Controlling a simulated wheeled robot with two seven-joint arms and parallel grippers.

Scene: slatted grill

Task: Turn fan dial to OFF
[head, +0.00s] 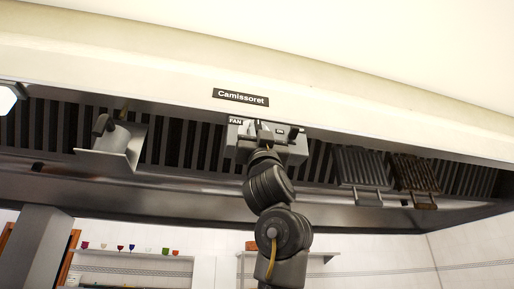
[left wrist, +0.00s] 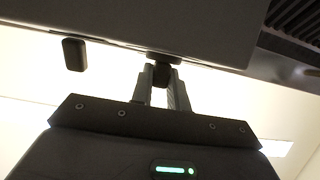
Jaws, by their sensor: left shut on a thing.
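The fan control box (head: 296,150) hangs under the hood, with a small FAN label (head: 236,121) at its upper left. My left gripper (head: 257,132) is in front of the box, reaching up from below. In the left wrist view its fingers (left wrist: 163,84) are closed around a small dark dial (left wrist: 164,57) at the edge of the grey box (left wrist: 190,25). In the head view the gripper hides most of this dial, so its setting cannot be read. My right gripper is not in view.
A second dark knob (head: 293,133) sits on the right of the box and also shows in the left wrist view (left wrist: 74,54). A metal holder (head: 115,148) hangs at left; two slatted grills (head: 362,170) (head: 415,174) hang at right. A shelf (head: 130,255) with small cups is below.

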